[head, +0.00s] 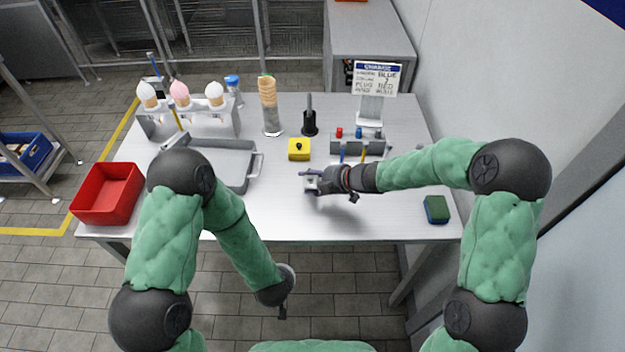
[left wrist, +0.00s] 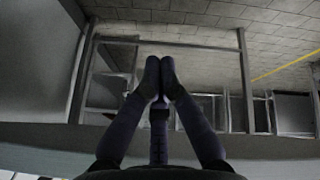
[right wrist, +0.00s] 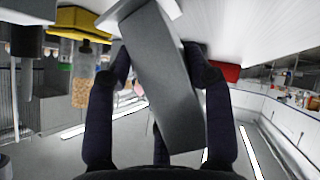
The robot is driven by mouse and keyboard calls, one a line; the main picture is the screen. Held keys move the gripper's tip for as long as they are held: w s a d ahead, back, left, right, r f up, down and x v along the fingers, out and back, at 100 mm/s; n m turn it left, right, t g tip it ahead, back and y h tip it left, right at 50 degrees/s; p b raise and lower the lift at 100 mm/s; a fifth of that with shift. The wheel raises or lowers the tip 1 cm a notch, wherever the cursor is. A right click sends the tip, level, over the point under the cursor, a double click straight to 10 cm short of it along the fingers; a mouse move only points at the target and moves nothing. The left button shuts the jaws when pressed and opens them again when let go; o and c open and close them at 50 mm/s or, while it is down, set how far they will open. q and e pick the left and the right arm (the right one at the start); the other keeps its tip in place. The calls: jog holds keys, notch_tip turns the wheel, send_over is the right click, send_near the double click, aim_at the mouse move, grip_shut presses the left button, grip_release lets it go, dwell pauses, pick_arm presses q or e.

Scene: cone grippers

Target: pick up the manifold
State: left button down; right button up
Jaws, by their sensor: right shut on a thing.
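My right gripper (head: 326,182) is shut on a grey rectangular block, which I take to be the manifold (head: 311,181), over the front middle of the table. In the right wrist view the manifold (right wrist: 160,75) is tilted between the two dark fingers, with a pale piece at its upper end. I cannot tell whether it is clear of the tabletop. My left gripper (head: 282,312) hangs low in front of the table. In the left wrist view its fingertips (left wrist: 160,65) meet with nothing between them.
A grey rack (head: 358,147) with red and blue plugs stands behind the right gripper, below a sign (head: 376,79). A yellow box (head: 299,150), a black holder (head: 310,122), a grey tray (head: 235,165), a red bin (head: 107,194) and a blue-green sponge (head: 437,209) surround clear front tabletop.

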jog(key=shift+s+f, duration=0.35)
jog(key=shift+f, duration=0.2)
pick_arm(q)
jog(key=s+a+f+m+g+h, duration=0.1)
jog(key=s+f+m+g+h, duration=0.2)
jog(key=s+f+g, duration=0.2)
jog(key=s+f, duration=0.1)
jog(key=s, duration=0.2)
jog(key=shift+s+a+f+m+h, duration=0.2)
jog(key=shift+s+f+m+h, duration=0.1)
jog(key=shift+m, duration=0.1)
jog(key=shift+w, duration=0.1)
pick_arm(e)
jog(key=shift+r, duration=0.1)
jog(key=shift+w+r+p, duration=0.15)
jog(key=shift+r+p, duration=0.35)
jog(key=shift+r, duration=0.05)
jog(key=shift+s+r, duration=0.25)
jog(key=shift+s, duration=0.05)
pick_arm(q)
jog(key=shift+r, duration=0.25)
pick_arm(e)
jog(key=s, duration=1.9)
jog(key=shift+r, duration=0.25)
pick_arm(q)
jog(key=shift+r, duration=0.1)
